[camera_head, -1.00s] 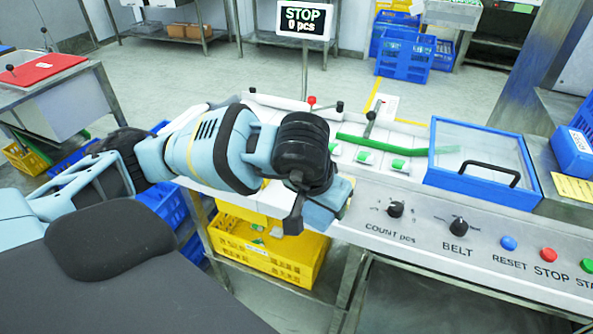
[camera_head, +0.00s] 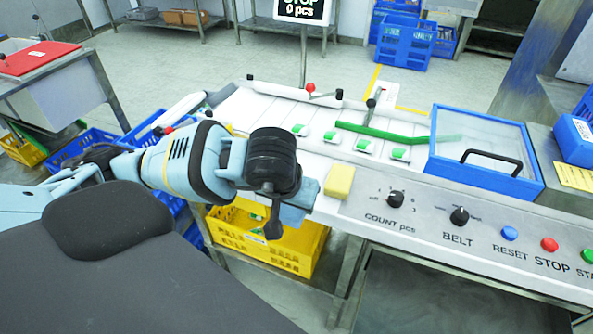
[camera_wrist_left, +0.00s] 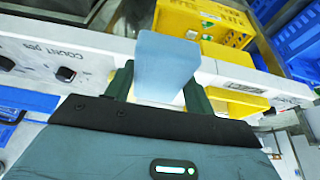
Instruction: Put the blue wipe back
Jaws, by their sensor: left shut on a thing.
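The blue wipe (camera_wrist_left: 165,62) is a light blue block between the two dark fingers of my left gripper (camera_wrist_left: 158,92) in the left wrist view. My left gripper is shut on it. In the head view the wipe (camera_head: 308,190) shows only partly, beside my left gripper (camera_head: 300,200) at the left end of the control panel. It is held above the panel's front edge. Its lower part is hard to make out. My right gripper is not in view.
A yellow block (camera_head: 339,180) lies on the panel just right of the blue wipe. Knobs (camera_head: 396,199) and buttons line the panel further right. A blue-framed clear cover (camera_head: 480,160) stands behind them. A yellow crate (camera_head: 255,245) sits below.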

